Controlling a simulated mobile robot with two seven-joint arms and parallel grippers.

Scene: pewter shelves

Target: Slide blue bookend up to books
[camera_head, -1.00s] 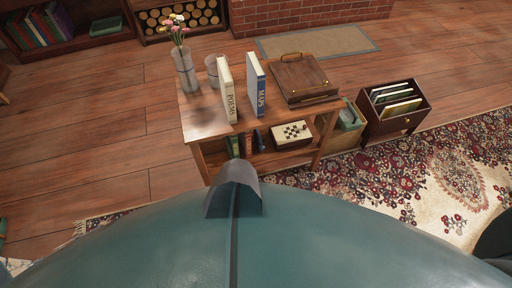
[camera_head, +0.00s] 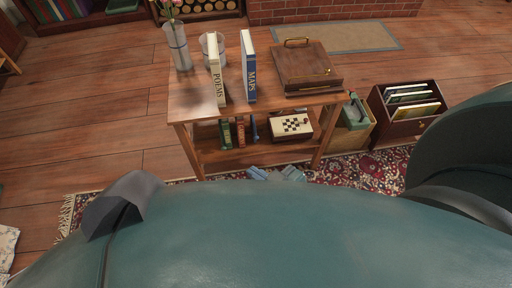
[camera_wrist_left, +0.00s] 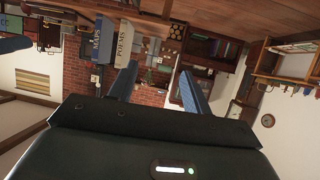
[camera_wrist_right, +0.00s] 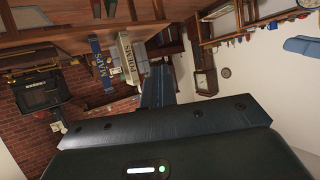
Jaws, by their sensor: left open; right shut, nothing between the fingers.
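The blue bookend (camera_head: 255,128) stands on the small table's lower shelf, just right of a short row of books. In that row are a green book (camera_head: 225,134) and a reddish-brown book (camera_head: 240,133). Any gap between bookend and books is too small to judge. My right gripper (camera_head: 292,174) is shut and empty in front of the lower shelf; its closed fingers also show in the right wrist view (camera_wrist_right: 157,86). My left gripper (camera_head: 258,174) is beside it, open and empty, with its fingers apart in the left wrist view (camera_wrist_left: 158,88). Neither touches the bookend.
The table top (camera_head: 196,103) above the shelf carries the POEMS book (camera_head: 216,72), the MAPS book (camera_head: 249,68) and a wooden box (camera_head: 305,68). A chessboard box (camera_head: 291,126) lies right of the bookend. A file crate (camera_head: 405,113) stands on the right.

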